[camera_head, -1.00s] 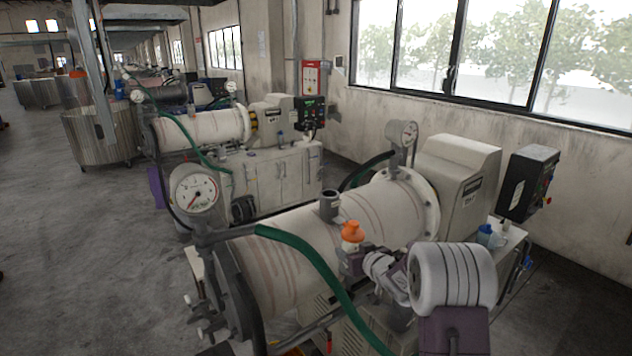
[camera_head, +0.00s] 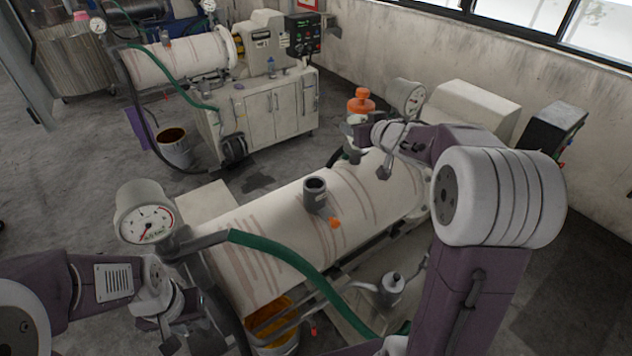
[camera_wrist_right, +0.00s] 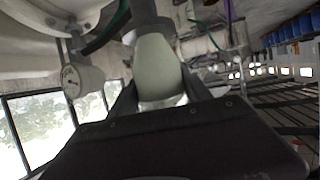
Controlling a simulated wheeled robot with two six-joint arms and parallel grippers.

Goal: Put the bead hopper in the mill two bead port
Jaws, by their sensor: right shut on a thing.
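The bead hopper (camera_head: 361,104) has an orange top, a pale body and a dark lower end. My right gripper (camera_head: 362,130) is shut on its body, up and to the right of the port in the head view. The pale hopper body (camera_wrist_right: 158,68) fills the jaws in the right wrist view. The bead port (camera_head: 316,190) is a dark grey upright stub with an open top on the nearest white mill; the mill's number is not readable. The hopper is apart from the port. My left gripper (camera_head: 172,322) is at the lower left; its jaw opening is unclear.
A pressure gauge (camera_head: 146,212) and a green hose (camera_head: 285,258) stand at the mill's left end. Another gauge (camera_head: 408,97) is close behind the hopper. A small orange piece (camera_head: 335,223) is beside the port. A second mill (camera_head: 178,58) stands behind, with a bucket (camera_head: 174,147) on the floor.

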